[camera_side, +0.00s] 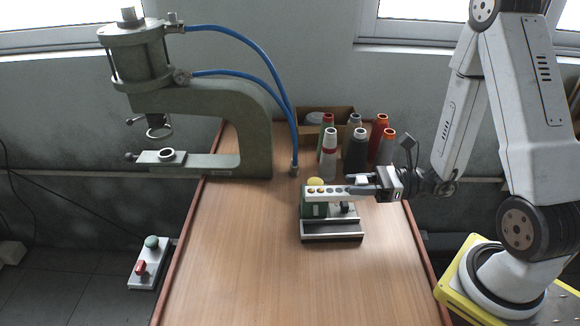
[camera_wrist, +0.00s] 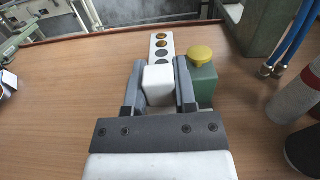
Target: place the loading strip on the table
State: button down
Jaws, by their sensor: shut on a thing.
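The loading strip (camera_side: 328,190) is a pale narrow bar with a row of round holes, some holding yellow-orange pieces and some dark. In the side view it is level with the top of a small green device. My gripper (camera_side: 362,187) is shut on the strip's right end. In the wrist view my gripper (camera_wrist: 160,84) has its two fingers on either side of the strip's white end block, and the strip (camera_wrist: 161,47) points away from me. Whether the strip touches anything below is hard to tell. The wooden table (camera_side: 250,270) lies beneath.
The green device (camera_side: 322,208) with a yellow button (camera_side: 315,182) stands mid-table on a metal base. Several thread cones (camera_side: 355,150) and a cardboard box (camera_side: 343,112) stand behind. A green press (camera_side: 255,120) with blue hoses is at back left. The front and left table are clear.

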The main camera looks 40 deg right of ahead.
jog(key=shift+s, duration=0.35)
jog(key=shift+f, duration=0.2)
send_over(353, 229)
jog(key=shift+w+f, duration=0.1)
jog(key=shift+f, duration=2.55)
jog(key=shift+f, duration=1.95)
jog(key=shift+f, duration=0.2)
jog(key=shift+c, duration=2)
grip_release()
